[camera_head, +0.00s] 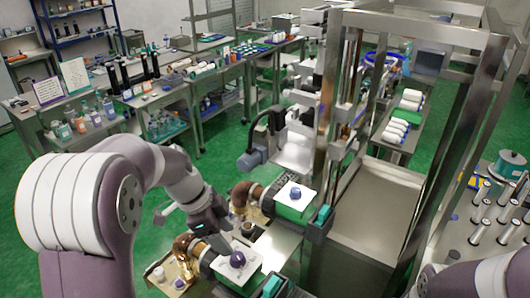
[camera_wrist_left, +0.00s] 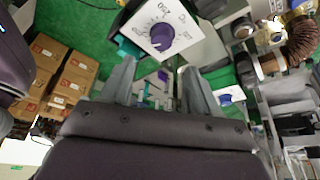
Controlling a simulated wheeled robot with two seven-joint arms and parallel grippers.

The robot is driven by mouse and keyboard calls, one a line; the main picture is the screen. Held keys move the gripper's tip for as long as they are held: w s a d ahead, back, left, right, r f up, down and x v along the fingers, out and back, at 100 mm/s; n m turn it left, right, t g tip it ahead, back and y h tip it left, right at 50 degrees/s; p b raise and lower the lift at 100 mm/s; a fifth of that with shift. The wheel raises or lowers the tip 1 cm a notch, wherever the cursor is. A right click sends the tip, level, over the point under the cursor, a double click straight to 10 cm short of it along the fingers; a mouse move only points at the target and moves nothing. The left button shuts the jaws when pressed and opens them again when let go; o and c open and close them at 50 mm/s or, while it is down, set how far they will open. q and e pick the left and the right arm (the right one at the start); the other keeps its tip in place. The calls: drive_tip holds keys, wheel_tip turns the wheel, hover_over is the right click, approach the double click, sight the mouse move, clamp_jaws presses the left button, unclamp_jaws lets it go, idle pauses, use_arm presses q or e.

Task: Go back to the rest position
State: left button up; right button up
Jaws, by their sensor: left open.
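My left arm reaches in from the left in the head view, and my left gripper (camera_head: 203,230) is in front of the applicator machine, near its control boxes. In the left wrist view my left gripper (camera_wrist_left: 158,88) has its two fingers spread apart with nothing between them. A white-topped control box with a purple knob (camera_wrist_left: 162,36) shows just beyond the fingertips, apart from them. In the head view, the near box has a purple knob (camera_head: 237,259) and the farther box has a blue-purple knob (camera_head: 296,193). My right gripper is out of view; only part of that arm shows at lower right.
The machine's metal frame (camera_head: 335,130) stands right of the left gripper. A steel table (camera_head: 385,190) lies behind it. Benches with bottles and a sign (camera_head: 75,75) line the left. Cardboard boxes (camera_wrist_left: 72,78) show in the wrist view. Green floor (camera_head: 225,160) is open between benches and machine.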

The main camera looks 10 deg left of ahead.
use_arm(q)
drive_tip(key=s+f+n+t+y, duration=0.1)
drive_tip(key=s+f+n+y, duration=0.35)
drive_tip(key=s+n, duration=0.7)
wheel_tip(320, 180, down, 23)
drive_tip(key=n+b, duration=0.3)
drive_tip(key=b, duration=1.7)
drive_tip(key=shift+d+r+g+b, duration=0.15)
drive_tip(key=shift+d+g+b, duration=0.15)
drive_tip(key=shift+d+g, duration=0.1)
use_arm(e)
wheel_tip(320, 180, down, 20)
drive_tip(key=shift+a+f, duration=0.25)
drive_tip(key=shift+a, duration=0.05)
use_arm(q)
drive_tip(key=shift+s, duration=0.1)
